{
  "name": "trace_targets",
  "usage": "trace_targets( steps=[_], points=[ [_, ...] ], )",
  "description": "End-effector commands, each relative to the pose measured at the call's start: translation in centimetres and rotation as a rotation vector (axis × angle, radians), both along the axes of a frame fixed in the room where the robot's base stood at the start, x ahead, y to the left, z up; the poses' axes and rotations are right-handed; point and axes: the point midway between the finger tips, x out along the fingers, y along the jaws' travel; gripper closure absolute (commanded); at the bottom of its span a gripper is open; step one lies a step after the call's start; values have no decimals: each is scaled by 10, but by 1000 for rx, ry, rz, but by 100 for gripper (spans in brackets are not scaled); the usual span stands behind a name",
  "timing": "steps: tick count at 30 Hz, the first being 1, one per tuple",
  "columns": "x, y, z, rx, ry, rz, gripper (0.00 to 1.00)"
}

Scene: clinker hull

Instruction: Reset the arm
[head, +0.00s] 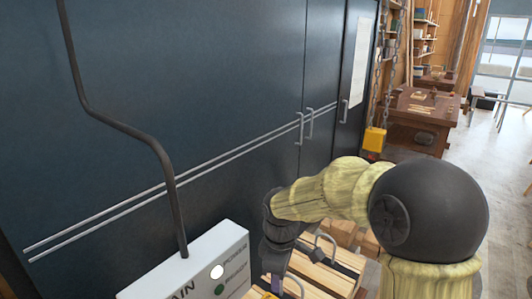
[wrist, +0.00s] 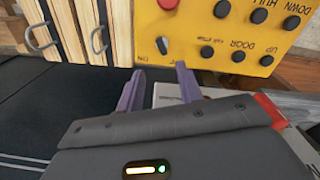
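My arm reaches in from the right in the head view, bent downward, with its dark wrist (head: 280,240) at the bottom edge. My gripper (wrist: 160,69) shows in the wrist view as two purple fingers standing apart with nothing seen between them. Beyond the fingertips is a yellow control panel (wrist: 212,52) with a red button (wrist: 168,4), a dark knob (wrist: 163,45) and several black buttons. Its lettering, such as DOOR, UP and DOWN, appears upside down. I cannot tell whether the fingers touch the panel.
A white box (head: 205,262) with POWER lettering and a bent dark conduit stands at the lower left. Dark cabinet doors (head: 200,90) fill the left. Slatted wood (head: 320,275) lies beneath my arm. A yellow hoist block (head: 375,139) hangs on chains. Open floor (head: 490,165) lies at the right.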

Motion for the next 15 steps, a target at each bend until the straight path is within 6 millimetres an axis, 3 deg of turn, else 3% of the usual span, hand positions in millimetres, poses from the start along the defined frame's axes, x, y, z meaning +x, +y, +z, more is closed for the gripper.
trace_targets(
  steps=[9, 15],
  points=[
    [-72, -87, -24, 76, -121, -816, 64],
    [-108, -118, -33, 150, -173, -1188, 64]
  ],
)
